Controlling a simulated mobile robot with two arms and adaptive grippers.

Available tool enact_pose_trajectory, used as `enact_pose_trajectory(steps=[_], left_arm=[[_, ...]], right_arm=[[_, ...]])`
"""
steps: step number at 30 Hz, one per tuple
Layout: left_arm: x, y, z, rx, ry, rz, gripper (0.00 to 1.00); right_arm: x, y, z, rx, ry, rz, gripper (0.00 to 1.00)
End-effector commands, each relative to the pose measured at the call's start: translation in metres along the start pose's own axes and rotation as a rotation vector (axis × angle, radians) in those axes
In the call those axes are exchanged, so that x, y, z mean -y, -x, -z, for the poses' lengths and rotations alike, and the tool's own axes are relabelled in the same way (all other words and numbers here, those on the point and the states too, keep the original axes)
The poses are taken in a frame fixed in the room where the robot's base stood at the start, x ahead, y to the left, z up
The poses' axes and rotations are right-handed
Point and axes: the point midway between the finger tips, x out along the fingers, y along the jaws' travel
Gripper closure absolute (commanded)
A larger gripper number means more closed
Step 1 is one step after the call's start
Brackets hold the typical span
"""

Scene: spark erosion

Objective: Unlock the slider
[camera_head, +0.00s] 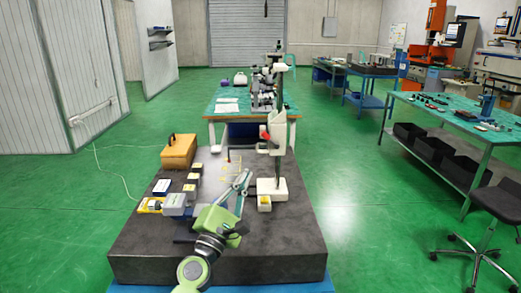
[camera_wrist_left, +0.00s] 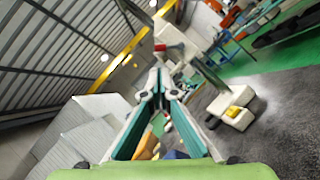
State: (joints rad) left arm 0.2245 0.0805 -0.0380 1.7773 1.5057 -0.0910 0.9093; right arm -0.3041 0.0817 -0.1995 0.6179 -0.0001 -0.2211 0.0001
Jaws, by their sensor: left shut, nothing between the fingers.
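A tall white measuring stand (camera_head: 277,138) rises from a white base on the dark stone table. A white slider body with a red part (camera_head: 265,133) is on its column, well above the base. In the left wrist view the stand's base (camera_wrist_left: 240,97) with a yellow piece shows at right, and the white slider body (camera_wrist_left: 172,32) shows near the top, beyond the fingertips. My left gripper (camera_head: 246,174) is shut and empty. It is left of the stand's lower column and appears lower than the slider, apart from it. Its shut fingers (camera_wrist_left: 158,72) point up in the wrist view. My right gripper is out of view.
The dark stone table (camera_head: 262,262) carries an orange-brown box (camera_head: 178,151) and several small blocks at left. A workbench with a microscope (camera_head: 264,90) stands behind. The table's front right is clear.

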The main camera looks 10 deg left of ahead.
Motion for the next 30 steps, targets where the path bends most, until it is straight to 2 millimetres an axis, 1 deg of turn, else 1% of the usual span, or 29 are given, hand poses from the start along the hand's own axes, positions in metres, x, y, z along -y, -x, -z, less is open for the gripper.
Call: enact_pose_trajectory(steps=[1,5,9,15,21,25,30], left_arm=[[-0.002,-0.01,-0.003,0.002,0.0,-0.001,1.0],[-0.002,-0.037,-0.003,0.002,0.001,-0.002,1.0],[-0.002,-0.067,-0.002,0.002,0.0,-0.002,1.0],[0.0,-0.102,-0.001,0.001,0.001,-0.001,1.0],[0.0,-0.121,0.0,0.0,0.0,0.0,1.0],[0.0,-0.126,-0.001,0.0,-0.001,0.0,1.0],[0.0,-0.127,-0.001,0.0,0.0,0.001,1.0]], right_arm=[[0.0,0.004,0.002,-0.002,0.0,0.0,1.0],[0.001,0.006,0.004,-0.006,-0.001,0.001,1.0],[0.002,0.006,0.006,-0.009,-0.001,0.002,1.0],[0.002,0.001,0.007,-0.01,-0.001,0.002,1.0],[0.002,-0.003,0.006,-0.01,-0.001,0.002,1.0],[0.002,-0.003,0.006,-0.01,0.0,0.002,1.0],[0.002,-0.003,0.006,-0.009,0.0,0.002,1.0]])
